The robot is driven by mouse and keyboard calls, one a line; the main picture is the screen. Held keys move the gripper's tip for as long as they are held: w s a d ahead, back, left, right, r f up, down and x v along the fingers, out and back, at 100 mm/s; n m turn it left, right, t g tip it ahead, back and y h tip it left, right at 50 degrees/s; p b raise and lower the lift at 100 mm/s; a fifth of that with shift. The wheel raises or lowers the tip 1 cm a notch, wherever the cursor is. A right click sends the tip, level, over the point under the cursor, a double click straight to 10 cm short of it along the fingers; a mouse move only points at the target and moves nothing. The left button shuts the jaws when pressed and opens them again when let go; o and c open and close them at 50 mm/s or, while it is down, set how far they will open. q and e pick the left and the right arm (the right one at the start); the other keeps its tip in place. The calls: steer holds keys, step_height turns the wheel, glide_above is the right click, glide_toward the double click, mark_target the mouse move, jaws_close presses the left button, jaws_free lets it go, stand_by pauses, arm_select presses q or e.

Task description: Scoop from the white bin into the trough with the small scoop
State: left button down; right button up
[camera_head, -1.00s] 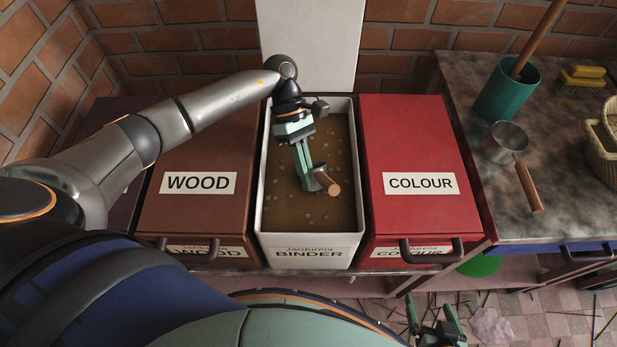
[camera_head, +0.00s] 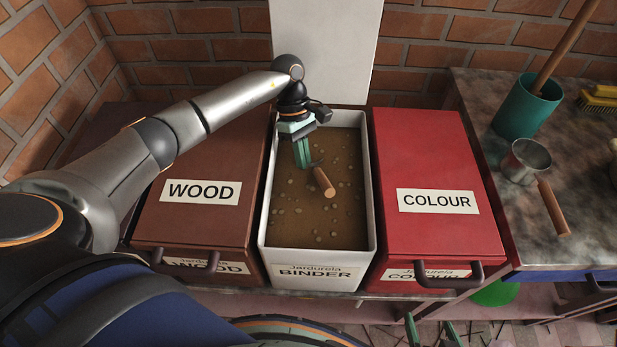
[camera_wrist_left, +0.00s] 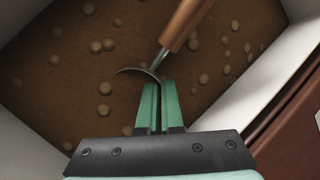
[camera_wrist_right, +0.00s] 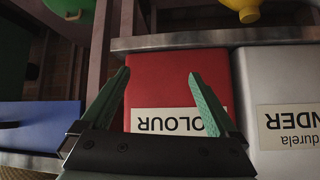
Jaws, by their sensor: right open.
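The white bin (camera_head: 267,222), labelled BINDER, stands in the middle of the head view, filled with brown powder (camera_head: 335,222) and pale lumps. My left gripper (camera_head: 304,163) reaches into it, shut on the small scoop. The scoop's wooden handle (camera_head: 323,181) points toward the front right; its metal part is mostly hidden. In the left wrist view the scoop's curved metal edge (camera_wrist_left: 150,71) and neck are at the tips of the closed fingers. My right gripper (camera_head: 431,334) is open and empty at the bottom edge, low in front of the red bin. I cannot make out the trough.
A brown WOOD bin (camera_head: 180,222) stands left of the white bin, a red COLOUR bin (camera_head: 430,155) right of it, both lidded. On the right table (camera_head: 500,220) are a metal cup with a wooden handle (camera_head: 527,160) and a teal pot (camera_head: 525,107). A white panel stands behind.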

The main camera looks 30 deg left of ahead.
arm_select(q)
steer(key=shift+t+y, duration=0.8)
steer(key=shift+t, duration=0.1)
steer(key=p+v, duration=0.3)
steer(key=v, duration=0.1)
steer(key=shift+r+p, duration=0.3)
steer(key=shift+r, duration=0.05)
steer(key=p, duration=0.1)
steer(key=r+p, duration=0.1)
steer(key=d+r+p, duration=0.1)
steer(key=shift+s+r+t+y, duration=0.25)
steer(key=shift+s+t+y, duration=0.05)
steer(key=shift+s, duration=0.1)
steer(key=s+d+r+t+y+p, duration=0.1)
steer(key=s+d+r+p, duration=0.6)
steer(key=s+r, duration=0.1)
steer(key=shift+d+r+t+y, duration=0.3)
steer(key=shift+r+t+y, duration=0.1)
steer(key=shift+r, duration=0.3)
arm_select(e)
step_height(320, 180, up, 12)
steer(key=s+d, duration=0.1)
steer(key=d, duration=0.1)
steer(key=shift+s+d+r+m+h, duration=0.2)
steer(key=shift+d+m+h, duration=0.1)
steer(key=shift+d+h, duration=0.1)
arm_select(q)
steer(key=shift+s, duration=0.1)
arm_select(e)
steer(key=shift+w, duration=0.1)
